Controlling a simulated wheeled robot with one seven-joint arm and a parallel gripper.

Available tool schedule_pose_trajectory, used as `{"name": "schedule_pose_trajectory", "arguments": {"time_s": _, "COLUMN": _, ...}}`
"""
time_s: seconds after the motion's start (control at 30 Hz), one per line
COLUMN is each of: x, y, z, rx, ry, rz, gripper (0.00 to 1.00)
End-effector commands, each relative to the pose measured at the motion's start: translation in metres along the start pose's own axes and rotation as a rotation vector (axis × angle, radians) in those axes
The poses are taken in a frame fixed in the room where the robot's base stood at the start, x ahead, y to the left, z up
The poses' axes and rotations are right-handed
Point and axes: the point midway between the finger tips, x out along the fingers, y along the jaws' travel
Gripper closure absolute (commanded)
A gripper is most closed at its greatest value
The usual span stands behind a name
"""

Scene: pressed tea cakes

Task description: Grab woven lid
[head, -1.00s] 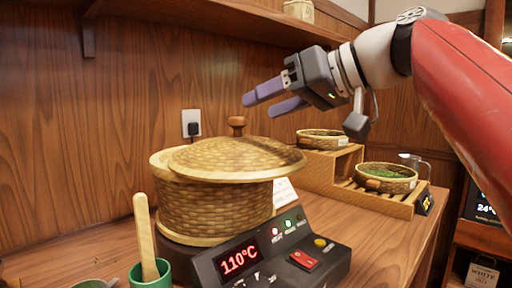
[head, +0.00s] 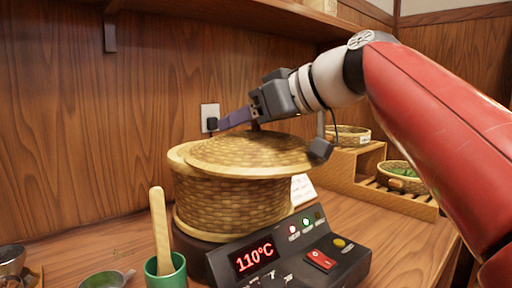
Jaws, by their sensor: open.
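The basket stands on the heater base. My gripper (head: 238,120) is at the lid's top, with its purple fingers pointing left. It is open. The lid's wooden knob is mostly hidden by the gripper, so I cannot tell whether the fingers touch it or stand around it.
The heater's control panel (head: 285,258) reads 110°C in front of the basket. A green cup (head: 166,273) with a wooden stick (head: 160,230) stands at the front left. A stepped wooden rack (head: 360,165) with woven trays is at the right. A shelf (head: 230,15) runs above.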

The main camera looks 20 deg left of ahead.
Motion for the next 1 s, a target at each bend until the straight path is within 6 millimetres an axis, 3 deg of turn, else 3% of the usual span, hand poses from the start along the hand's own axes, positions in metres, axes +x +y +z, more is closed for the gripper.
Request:
{"name": "schedule_pose_trajectory", "arguments": {"time_s": 0.2, "x": 0.0003, "y": 0.0001, "z": -0.0001, "rx": 0.0, "ry": 0.001, "rz": 0.0, "gripper": 0.45}}
{"name": "schedule_pose_trajectory", "arguments": {"time_s": 0.6, "x": 0.0002, "y": -0.0001, "z": -0.0001, "rx": 0.001, "ry": 0.0, "rz": 0.0, "gripper": 0.97}}
{"name": "schedule_pose_trajectory", "arguments": {"time_s": 1.0, "x": -0.0022, "y": 0.0002, "z": -0.0061, "rx": 0.0, "ry": 0.001, "rz": 0.0, "gripper": 0.97}}
